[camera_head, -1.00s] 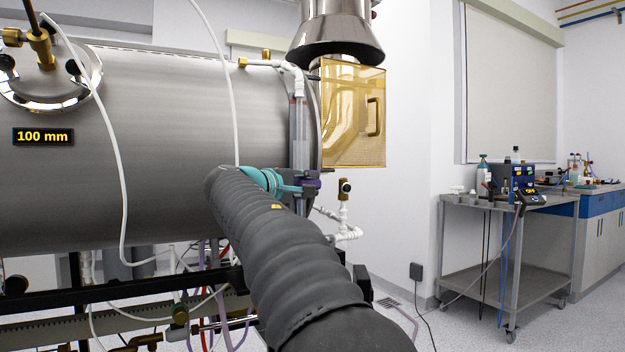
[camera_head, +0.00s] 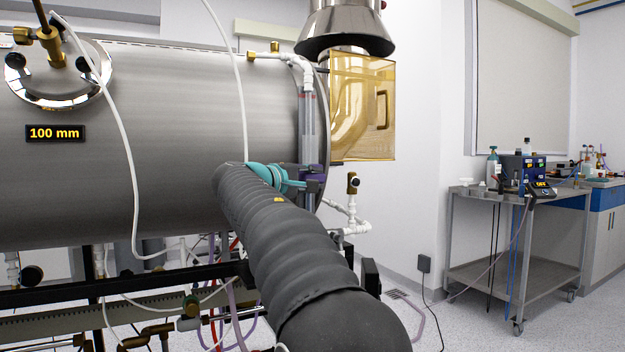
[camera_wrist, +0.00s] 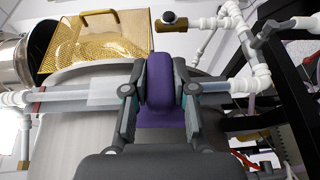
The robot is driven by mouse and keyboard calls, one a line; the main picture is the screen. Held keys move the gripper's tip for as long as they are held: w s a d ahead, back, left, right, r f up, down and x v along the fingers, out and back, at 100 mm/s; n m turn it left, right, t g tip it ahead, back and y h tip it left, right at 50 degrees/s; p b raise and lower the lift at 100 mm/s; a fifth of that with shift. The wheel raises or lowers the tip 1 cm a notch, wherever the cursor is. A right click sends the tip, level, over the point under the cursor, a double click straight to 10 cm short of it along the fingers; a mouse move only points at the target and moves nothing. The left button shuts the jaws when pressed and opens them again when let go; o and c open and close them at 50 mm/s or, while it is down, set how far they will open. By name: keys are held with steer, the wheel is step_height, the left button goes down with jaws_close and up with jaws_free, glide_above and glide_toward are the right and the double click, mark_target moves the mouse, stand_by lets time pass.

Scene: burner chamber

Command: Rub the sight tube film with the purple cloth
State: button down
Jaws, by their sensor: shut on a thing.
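The sight tube (camera_head: 308,122) stands upright at the right end of the grey drum, with white fittings above. It crosses the wrist view sideways as a clear tube (camera_wrist: 70,97). A paler whitish stretch (camera_wrist: 105,93), which looks like the film, lies just left of my fingers there. My gripper (camera_wrist: 160,88) is shut on the purple cloth (camera_wrist: 160,75). The cloth is at the tube and hides part of it. In the head view, the cloth (camera_head: 313,172) shows low on the tube; I cannot tell how firmly it touches.
A yellow mesh guard (camera_head: 365,108) with a handle stands just right of the tube, below a metal hood (camera_head: 345,30). A loose white hose (camera_head: 130,170) hangs before the drum (camera_head: 200,110). A cart (camera_head: 515,265) stands farther right.

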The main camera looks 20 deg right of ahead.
mark_target(324, 177)
steer(key=shift+w+p, duration=0.55)
steer(key=shift+w, duration=0.25)
steer(key=shift+d, duration=1.95)
steer(key=shift+w, duration=0.1)
steer(key=shift+w+a, duration=0.1)
steer(key=shift+a, duration=1.95)
steer(key=shift+f, duration=0.1)
